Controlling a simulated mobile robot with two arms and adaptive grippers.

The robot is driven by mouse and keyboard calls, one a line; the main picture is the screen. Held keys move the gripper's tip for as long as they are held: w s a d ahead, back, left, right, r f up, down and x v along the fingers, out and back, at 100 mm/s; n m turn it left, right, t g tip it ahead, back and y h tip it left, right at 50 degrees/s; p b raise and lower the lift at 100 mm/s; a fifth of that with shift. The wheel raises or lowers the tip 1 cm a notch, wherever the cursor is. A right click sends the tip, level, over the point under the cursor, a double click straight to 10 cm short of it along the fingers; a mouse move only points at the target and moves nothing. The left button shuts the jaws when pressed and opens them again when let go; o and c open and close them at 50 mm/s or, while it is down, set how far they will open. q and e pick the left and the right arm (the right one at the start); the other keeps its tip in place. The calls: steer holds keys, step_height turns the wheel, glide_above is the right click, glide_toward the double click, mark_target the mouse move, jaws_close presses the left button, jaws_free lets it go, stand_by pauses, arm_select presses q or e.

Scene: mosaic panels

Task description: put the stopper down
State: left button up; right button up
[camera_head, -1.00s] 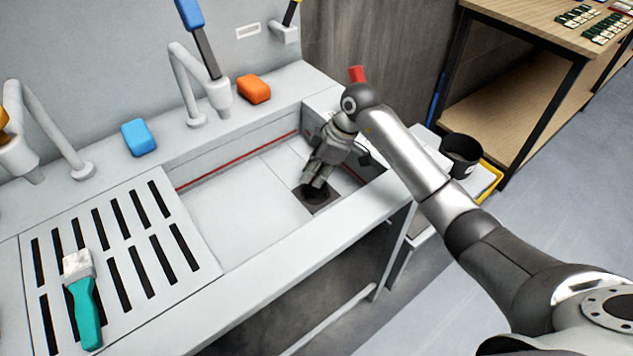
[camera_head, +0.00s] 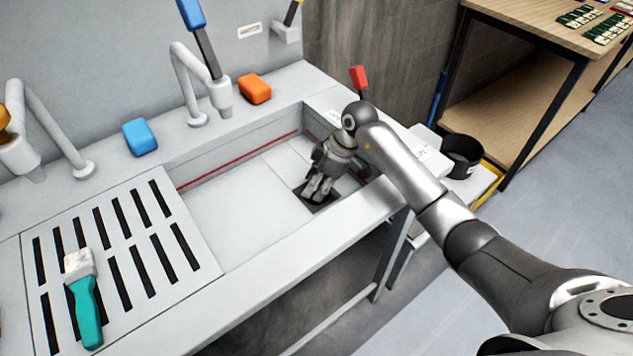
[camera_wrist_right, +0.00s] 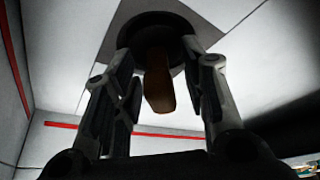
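The stopper (camera_wrist_right: 157,82) shows in the right wrist view as a brown handle standing on a dark round disc (camera_wrist_right: 153,28). It rests in the sink basin (camera_head: 235,200) by the dark square drain patch (camera_head: 323,205); whether it is seated in the drain I cannot tell. My right gripper (camera_head: 318,188) reaches down into the basin. In the wrist view its fingers (camera_wrist_right: 158,60) stand on both sides of the handle, with a gap on each side, so it is open. In the head view the gripper hides most of the stopper. My left gripper is not in view.
A brush with a teal handle (camera_head: 87,312) lies on the slotted drainboard (camera_head: 185,285). Blue (camera_head: 140,137) and orange (camera_head: 255,89) sponges sit on the back ledge near the faucets. A black cup (camera_head: 461,155) stands right of the sink. The basin's left part is clear.

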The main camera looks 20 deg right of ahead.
steer(key=shift+r, duration=0.1)
steer(key=shift+d+r, duration=0.15)
steer(key=shift+r, duration=0.15)
steer(key=v, duration=1.1)
steer(key=shift+r, duration=0.25)
steer(key=shift+s+d, duration=0.1)
